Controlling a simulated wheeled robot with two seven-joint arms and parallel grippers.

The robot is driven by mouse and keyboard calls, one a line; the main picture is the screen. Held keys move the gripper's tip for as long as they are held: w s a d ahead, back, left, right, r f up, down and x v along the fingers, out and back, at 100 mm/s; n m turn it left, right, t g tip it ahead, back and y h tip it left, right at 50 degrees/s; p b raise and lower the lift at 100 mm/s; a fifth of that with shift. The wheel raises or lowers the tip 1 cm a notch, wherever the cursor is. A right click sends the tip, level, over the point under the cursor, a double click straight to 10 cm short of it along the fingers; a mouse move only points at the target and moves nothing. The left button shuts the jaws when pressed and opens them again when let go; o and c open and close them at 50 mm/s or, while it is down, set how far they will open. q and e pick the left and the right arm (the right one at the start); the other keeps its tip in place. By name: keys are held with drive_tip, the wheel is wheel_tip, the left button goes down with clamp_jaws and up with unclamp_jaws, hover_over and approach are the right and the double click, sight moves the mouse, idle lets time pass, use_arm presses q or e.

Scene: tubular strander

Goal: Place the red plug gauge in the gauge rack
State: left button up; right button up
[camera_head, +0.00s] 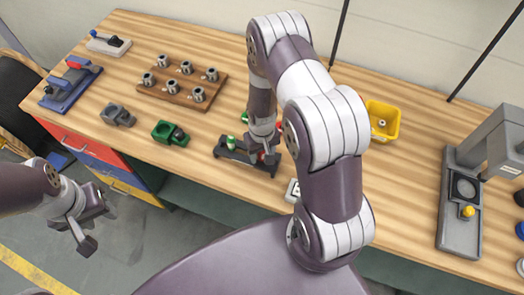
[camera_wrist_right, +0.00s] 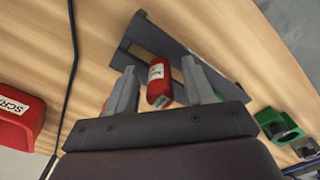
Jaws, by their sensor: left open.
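The red plug gauge (camera_wrist_right: 159,86), with a white label, is between the fingers of my right gripper (camera_wrist_right: 160,88) in the right wrist view. A gap shows on each side of it, so the fingers are open around it. The dark gauge rack (camera_wrist_right: 150,36) lies right beyond it. In the head view the rack (camera_head: 226,152) is under my right gripper (camera_head: 263,152), which partly hides it and the gauge. A green gauge (camera_head: 231,143) stands at the rack's left. I cannot tell whether the red gauge is fully seated. My left gripper (camera_head: 96,228) is open and empty, off the table's front.
A wooden board (camera_head: 178,92) with metal cylinders and a green fixture (camera_head: 170,133) stand to the left. A yellow bin (camera_head: 383,121) and a grey press stand (camera_head: 462,200) are to the right. A red bin (camera_wrist_right: 20,115) shows in the wrist view.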

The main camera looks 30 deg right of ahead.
drive_tip(key=shift+r, duration=0.1)
drive_tip(key=shift+r, duration=0.25)
wheel_tip(320, 180, up, 11)
drive_tip(key=shift+r+b, duration=0.2)
drive_tip(key=shift+b, duration=0.95)
drive_tip(key=s+a+r+n+t, duration=0.1)
drive_tip(key=s+a+r, duration=0.4)
drive_tip(key=s+r, duration=0.3)
drive_tip(key=shift+s, duration=0.2)
